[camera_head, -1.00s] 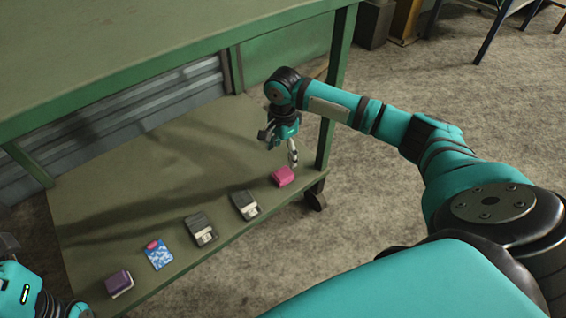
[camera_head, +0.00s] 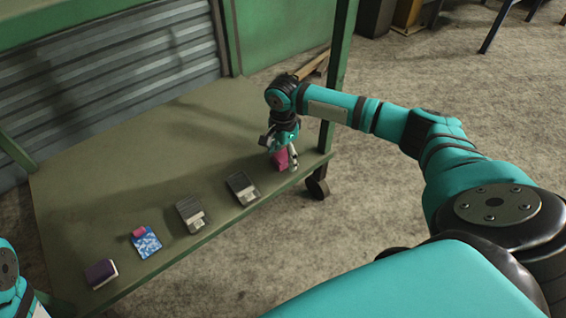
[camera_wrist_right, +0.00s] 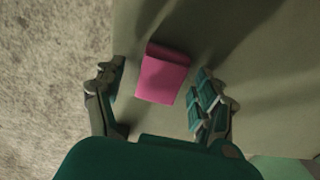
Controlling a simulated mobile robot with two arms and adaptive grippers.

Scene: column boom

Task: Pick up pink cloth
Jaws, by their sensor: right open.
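The pink cloth (camera_head: 281,160) is a small folded block on the lower green shelf, near its right end. In the right wrist view the cloth (camera_wrist_right: 163,78) lies between the two spread fingers, with a visible gap on each side. My right gripper (camera_head: 280,152) is open, pointing down over the cloth, and partly hides it in the head view. Nothing is held in it. At the lower left of the head view only part of my left arm shows; its gripper is out of view.
Along the shelf (camera_head: 130,190) lie two grey-black devices (camera_head: 191,214) (camera_head: 242,187), a blue patterned packet (camera_head: 146,241) with a pink top, and a purple block (camera_head: 101,272). A green post (camera_head: 342,75) rises close to my right gripper. The shelf's back area is clear.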

